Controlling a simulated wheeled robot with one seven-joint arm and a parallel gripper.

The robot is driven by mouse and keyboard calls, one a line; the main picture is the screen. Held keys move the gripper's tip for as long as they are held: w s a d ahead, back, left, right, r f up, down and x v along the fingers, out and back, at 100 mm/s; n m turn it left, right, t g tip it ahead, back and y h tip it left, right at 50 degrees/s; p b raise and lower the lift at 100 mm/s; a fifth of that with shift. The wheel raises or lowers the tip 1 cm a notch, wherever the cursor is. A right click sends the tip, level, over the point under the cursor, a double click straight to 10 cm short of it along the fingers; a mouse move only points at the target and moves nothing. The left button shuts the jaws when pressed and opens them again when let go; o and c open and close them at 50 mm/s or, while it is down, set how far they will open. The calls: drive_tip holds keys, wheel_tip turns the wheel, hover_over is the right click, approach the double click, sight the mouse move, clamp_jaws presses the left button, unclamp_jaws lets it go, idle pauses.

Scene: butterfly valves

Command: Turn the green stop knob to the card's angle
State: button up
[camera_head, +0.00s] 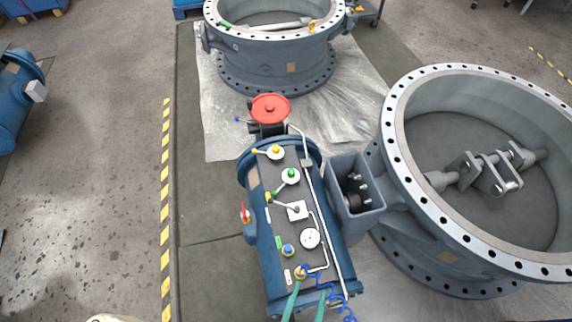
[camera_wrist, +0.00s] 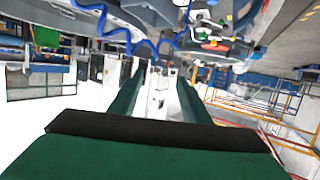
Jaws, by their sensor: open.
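The green knob (camera_head: 291,173) sits on a round white dial on the dark top panel of a blue cylinder. A green-tipped pointer reaches from the dial toward the lower left. A small white square plate (camera_head: 297,210) with a grey lever lies just below it; I cannot tell whether it is the card, and no angle is readable. My gripper (camera_head: 310,290) shows as two green fingers at the bottom of the head view, apart and empty, near the panel's lower end and well below the green knob. The wrist view shows the same open fingers (camera_wrist: 160,80).
The panel also bears a yellow knob (camera_head: 276,151), a gauge (camera_head: 310,238), a blue knob (camera_head: 288,250) and a brass fitting (camera_head: 301,272) with a blue coiled hose. A red handwheel (camera_head: 270,108) stands beyond. A large grey valve ring (camera_head: 399,150) stands close on the right.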

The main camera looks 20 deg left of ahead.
drive_tip(key=w+d+f+n+g+h, duration=0.1)
drive_tip(key=w+d+f+g, duration=0.35)
drive_tip(key=w+f, duration=1)
drive_tip(key=w+d+f+m+g+h, duration=0.1)
drive_tip(key=w+d+f, duration=0.15)
drive_tip(key=w, duration=0.65)
drive_tip(key=w+d+f+g+h, duration=0.1)
drive_tip(key=w+f, duration=0.3)
drive_tip(key=w, duration=0.5)
wheel_tip(320, 180, up, 14)
drive_tip(key=m+g+y, duration=0.3)
drive_tip(key=g, duration=0.5)
hover_over(291, 171)
wheel_tip(291, 171, down, 11)
drive_tip(key=shift+r, duration=0.15)
